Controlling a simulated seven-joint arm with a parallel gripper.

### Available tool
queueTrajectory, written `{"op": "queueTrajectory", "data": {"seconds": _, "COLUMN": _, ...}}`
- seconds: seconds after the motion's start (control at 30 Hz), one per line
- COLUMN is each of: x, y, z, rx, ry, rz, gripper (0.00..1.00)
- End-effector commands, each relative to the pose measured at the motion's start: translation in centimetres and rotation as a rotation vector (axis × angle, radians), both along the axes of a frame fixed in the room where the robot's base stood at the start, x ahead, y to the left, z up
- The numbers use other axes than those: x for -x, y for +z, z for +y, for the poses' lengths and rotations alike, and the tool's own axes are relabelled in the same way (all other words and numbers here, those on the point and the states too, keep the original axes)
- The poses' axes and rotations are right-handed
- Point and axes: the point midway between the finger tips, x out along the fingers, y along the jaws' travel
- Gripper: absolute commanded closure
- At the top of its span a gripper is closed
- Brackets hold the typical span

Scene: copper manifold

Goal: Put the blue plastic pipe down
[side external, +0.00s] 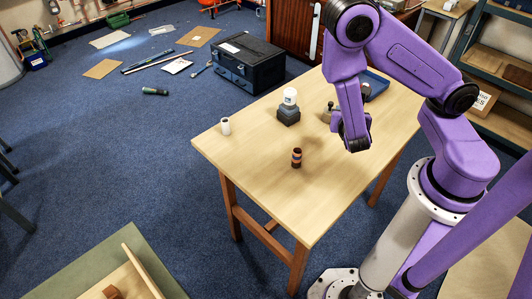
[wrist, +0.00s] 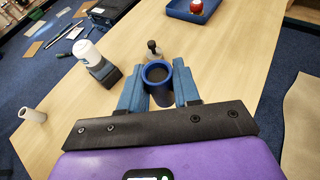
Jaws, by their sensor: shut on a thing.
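The blue plastic pipe (wrist: 157,75) stands between the two blue fingers of my gripper (wrist: 158,88) in the wrist view, its round open end facing the camera. The fingers are shut on it from both sides. In the side view my gripper (side external: 355,138) is over the right part of the wooden table (side external: 250,165) and hides the pipe. I cannot tell whether the pipe's lower end touches the tabletop.
A white-capped jar on a dark block (side external: 289,108), a white cylinder (side external: 225,126) and a dark orange-banded cylinder (side external: 296,158) stand on the table. A small black-knobbed piece (wrist: 152,48) is just beyond the pipe. A blue tray (wrist: 185,13) holds a red item.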

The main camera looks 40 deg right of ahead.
Motion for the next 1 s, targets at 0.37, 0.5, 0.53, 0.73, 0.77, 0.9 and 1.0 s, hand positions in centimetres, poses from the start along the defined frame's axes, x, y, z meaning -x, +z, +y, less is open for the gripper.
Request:
{"op": "queueTrajectory", "data": {"seconds": 0.37, "x": -2.1, "y": 0.2, "z": 12.5, "rx": -0.001, "ry": 0.469, "rz": -0.002, "gripper": 0.97}}
{"op": "queueTrajectory", "data": {"seconds": 0.5, "x": -2.0, "y": 0.1, "z": 14.0, "rx": -0.001, "ry": 0.524, "rz": -0.003, "gripper": 0.97}}
{"op": "queueTrajectory", "data": {"seconds": 0.53, "x": -2.1, "y": 0.1, "z": 14.2, "rx": 0.0, "ry": 0.529, "rz": -0.002, "gripper": 0.97}}
{"op": "queueTrajectory", "data": {"seconds": 0.73, "x": -3.3, "y": -0.4, "z": 14.4, "rx": 0.002, "ry": 0.531, "rz": -0.002, "gripper": 0.97}}
{"op": "queueTrajectory", "data": {"seconds": 0.77, "x": -3.5, "y": -0.5, "z": 14.5, "rx": 0.002, "ry": 0.531, "rz": -0.002, "gripper": 0.97}}
{"op": "queueTrajectory", "data": {"seconds": 0.9, "x": -4.5, "y": -1.0, "z": 14.6, "rx": 0.0, "ry": 0.53, "rz": -0.001, "gripper": 0.97}}
{"op": "queueTrajectory", "data": {"seconds": 1.0, "x": -5.1, "y": -1.2, "z": 14.7, "rx": 0.002, "ry": 0.53, "rz": -0.003, "gripper": 0.97}}
